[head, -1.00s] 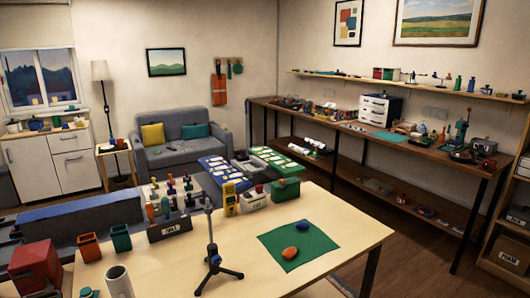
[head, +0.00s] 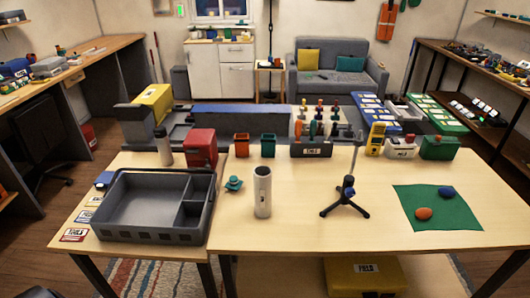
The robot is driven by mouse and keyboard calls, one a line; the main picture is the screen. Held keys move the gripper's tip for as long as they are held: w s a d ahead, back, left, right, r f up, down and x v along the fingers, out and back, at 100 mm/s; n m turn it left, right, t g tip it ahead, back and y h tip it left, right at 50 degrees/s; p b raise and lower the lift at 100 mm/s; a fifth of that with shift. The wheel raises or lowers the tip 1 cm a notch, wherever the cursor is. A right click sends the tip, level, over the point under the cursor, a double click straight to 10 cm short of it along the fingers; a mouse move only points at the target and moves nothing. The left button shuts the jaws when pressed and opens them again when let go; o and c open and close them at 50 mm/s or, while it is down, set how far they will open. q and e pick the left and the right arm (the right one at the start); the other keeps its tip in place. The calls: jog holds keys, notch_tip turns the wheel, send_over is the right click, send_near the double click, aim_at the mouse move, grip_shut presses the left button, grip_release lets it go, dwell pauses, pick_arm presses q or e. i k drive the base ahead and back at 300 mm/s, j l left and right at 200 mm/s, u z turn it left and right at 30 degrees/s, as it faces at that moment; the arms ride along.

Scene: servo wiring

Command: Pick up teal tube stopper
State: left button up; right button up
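The teal tube stopper (head: 234,184) lies on the light wood table, just left of a white upright tube (head: 262,192). It is small, with a wider flange below and a knob on top; the two stand apart. Neither of my grippers shows in the head view.
A grey divided tray (head: 150,232) stands left of the stopper. A red box (head: 201,147), an orange bin (head: 242,147) and a green bin (head: 268,147) stand behind. A black tripod (head: 345,195) stands to the right, with a green mat (head: 440,200) beyond. The table in front of the stopper is clear.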

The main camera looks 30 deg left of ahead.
aim_at(234, 184)
jog(key=u, duration=1.15)
